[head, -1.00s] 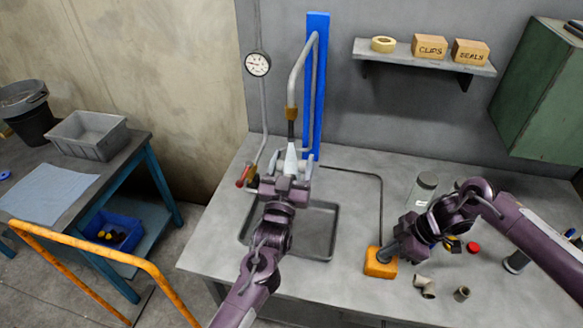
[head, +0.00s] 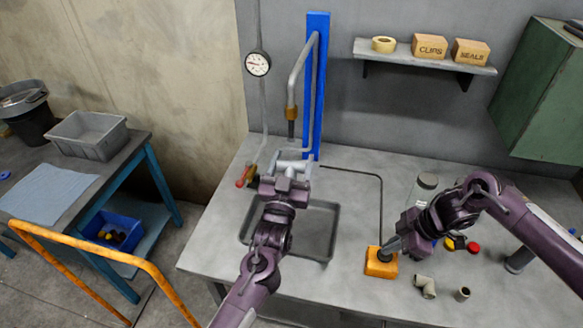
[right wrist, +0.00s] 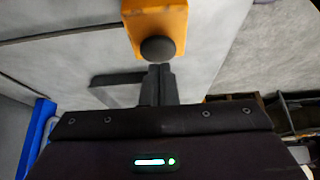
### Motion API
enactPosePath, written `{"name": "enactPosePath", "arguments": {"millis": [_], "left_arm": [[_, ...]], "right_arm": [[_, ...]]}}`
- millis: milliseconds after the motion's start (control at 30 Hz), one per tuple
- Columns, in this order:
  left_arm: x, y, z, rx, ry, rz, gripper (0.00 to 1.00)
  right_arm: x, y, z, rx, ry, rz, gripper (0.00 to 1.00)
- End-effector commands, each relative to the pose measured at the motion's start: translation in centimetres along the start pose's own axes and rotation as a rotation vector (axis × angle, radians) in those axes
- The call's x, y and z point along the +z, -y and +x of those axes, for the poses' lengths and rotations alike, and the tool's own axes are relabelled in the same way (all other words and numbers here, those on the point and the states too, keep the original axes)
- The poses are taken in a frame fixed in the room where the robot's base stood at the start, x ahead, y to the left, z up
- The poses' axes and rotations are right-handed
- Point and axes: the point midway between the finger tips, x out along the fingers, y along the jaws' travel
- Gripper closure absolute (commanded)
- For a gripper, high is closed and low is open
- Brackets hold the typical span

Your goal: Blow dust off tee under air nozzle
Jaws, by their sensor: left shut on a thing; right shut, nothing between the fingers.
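No white air jet shows at the nozzle. My right gripper (head: 391,246) is shut and empty, beside and just above the black button (right wrist: 159,49) on the orange box (head: 381,268). In the right wrist view the closed fingertips (right wrist: 160,70) are close to the button; I cannot tell if they touch.
A sink basin (head: 318,242) lies under my left arm. Grey pipe fittings (head: 425,286), a red cap (head: 473,247) and a jar (head: 427,182) stand near my right arm. A red-handled valve (head: 246,177) is left of my left gripper. The back-right bench is mostly clear.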

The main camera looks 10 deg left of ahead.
Motion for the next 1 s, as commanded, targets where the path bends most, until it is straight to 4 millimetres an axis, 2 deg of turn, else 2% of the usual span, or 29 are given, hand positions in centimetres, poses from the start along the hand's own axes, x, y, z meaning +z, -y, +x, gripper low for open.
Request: {"name": "enactPosePath", "arguments": {"millis": [600,1000], "left_arm": [[-0.1,0.0,0.1,0.000,-0.003,0.000,0.67],[-0.2,0.0,0.0,0.000,-0.003,0.000,0.67]], "right_arm": [[-2.4,-0.1,-4.3,0.004,-0.001,-0.001,1.00],[-2.5,-0.1,-4.6,0.003,-0.001,-0.001,1.00]]}}
